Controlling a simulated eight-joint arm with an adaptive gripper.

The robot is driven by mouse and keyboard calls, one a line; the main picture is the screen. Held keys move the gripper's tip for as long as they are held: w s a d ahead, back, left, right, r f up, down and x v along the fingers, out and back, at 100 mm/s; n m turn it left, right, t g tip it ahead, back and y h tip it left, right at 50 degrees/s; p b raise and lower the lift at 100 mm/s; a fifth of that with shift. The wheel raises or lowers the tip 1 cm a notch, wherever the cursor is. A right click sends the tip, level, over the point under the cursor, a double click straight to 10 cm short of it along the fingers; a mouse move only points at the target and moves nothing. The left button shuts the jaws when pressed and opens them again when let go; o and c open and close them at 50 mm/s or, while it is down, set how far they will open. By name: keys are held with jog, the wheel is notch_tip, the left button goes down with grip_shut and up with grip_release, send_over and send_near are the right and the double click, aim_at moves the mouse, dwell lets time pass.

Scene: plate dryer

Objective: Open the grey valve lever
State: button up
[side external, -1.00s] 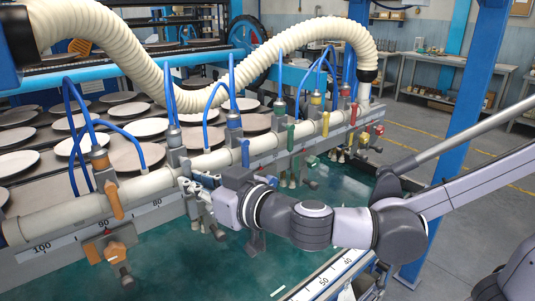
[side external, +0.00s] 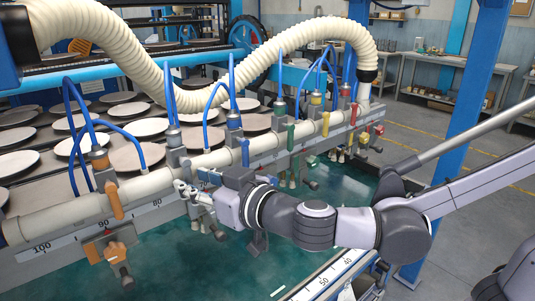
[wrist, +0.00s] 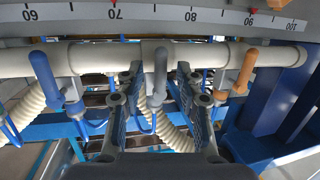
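The grey valve lever (wrist: 160,70) hangs from the white pipe in the middle of the wrist view. My gripper (wrist: 158,92) is open, with one finger on each side of the lever. Gaps show between the lever and both fingers, so it is not gripped. In the side view my gripper (side external: 186,192) is close to the front of the pipe (side external: 210,160), and the grey lever is hidden or too small to make out there.
A blue lever (wrist: 45,75) hangs left of my gripper and an orange lever (wrist: 247,70) right of it in the wrist view. Green (side external: 291,137), yellow (side external: 326,123) and red levers are farther along the pipe. Blue hoses and plates lie behind it.

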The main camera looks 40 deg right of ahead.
jog(key=v, duration=1.1)
jog(key=shift+s, duration=0.3)
jog(key=shift+d, duration=0.15)
jog(key=w+d+f+m+g+h, duration=0.1)
jog(key=d+f+g+h, duration=0.1)
jog(key=d+f, duration=0.3)
jog(key=w+d+f+m+g+h, duration=0.1)
jog(key=w+d+f+g+h, duration=0.1)
jog(key=d, duration=0.5)
jog(key=s+d+f+g+y, duration=0.1)
jog(key=s+d+f+g, duration=0.4)
jog(key=d+f, duration=0.4)
jog(key=shift+s+d, duration=0.45)
jog(key=shift+d, duration=1.15)
jog(key=shift+f, duration=0.1)
